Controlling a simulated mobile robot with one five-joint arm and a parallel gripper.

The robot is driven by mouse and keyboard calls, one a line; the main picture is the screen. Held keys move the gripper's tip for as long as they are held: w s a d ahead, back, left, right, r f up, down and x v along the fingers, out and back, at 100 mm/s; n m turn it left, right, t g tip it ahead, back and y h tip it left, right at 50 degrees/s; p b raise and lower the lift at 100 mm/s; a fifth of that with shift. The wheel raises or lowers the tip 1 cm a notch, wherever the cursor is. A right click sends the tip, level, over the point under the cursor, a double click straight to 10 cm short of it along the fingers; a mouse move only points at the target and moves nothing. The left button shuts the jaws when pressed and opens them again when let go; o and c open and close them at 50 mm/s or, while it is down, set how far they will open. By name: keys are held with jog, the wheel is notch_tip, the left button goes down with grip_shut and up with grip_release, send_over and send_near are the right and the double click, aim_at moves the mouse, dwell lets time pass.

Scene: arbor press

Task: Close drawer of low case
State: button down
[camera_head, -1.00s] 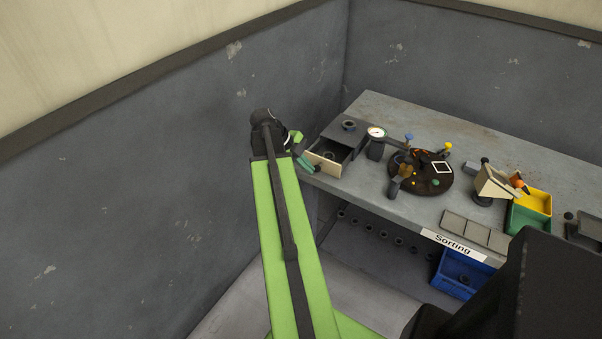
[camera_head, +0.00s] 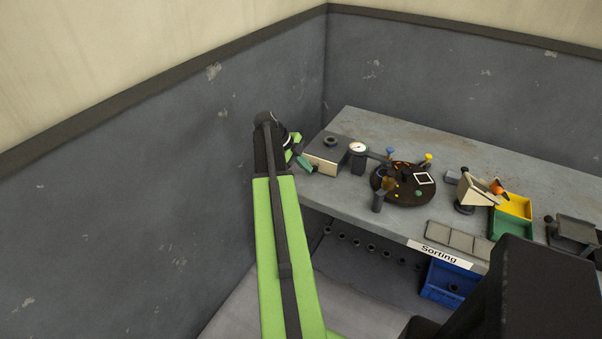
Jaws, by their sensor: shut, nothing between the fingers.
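The low case (camera_head: 346,147) is a dark grey box at the back left of the bench, with a black ring lying on its top. Its drawer (camera_head: 326,165) shows only a pale beige front with a small dark knob. The front sits up against the case, and no drawer inside shows. My gripper (camera_head: 304,162), with green and teal fingers, is shut and empty at the left end of the drawer front. I cannot tell if it touches the front.
A dial gauge (camera_head: 357,149) stands just right of the case, with a dark round turntable (camera_head: 405,183) beyond it. Yellow (camera_head: 514,206) and green (camera_head: 511,226) bins are farther right. The grey wall is close on the left.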

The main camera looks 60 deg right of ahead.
jog(key=shift+d+r, duration=0.1)
jog(key=shift+d, duration=0.15)
jog(key=shift+a, duration=0.2)
jog(key=a, duration=0.2)
jog(key=a+p, duration=0.1)
jog(key=shift+w+r, duration=0.25)
jog(key=shift+r, duration=0.1)
jog(key=p+v, duration=0.8)
jog(key=v, duration=0.2)
jog(key=shift+w+a, duration=0.15)
jog(key=shift+a, duration=0.3)
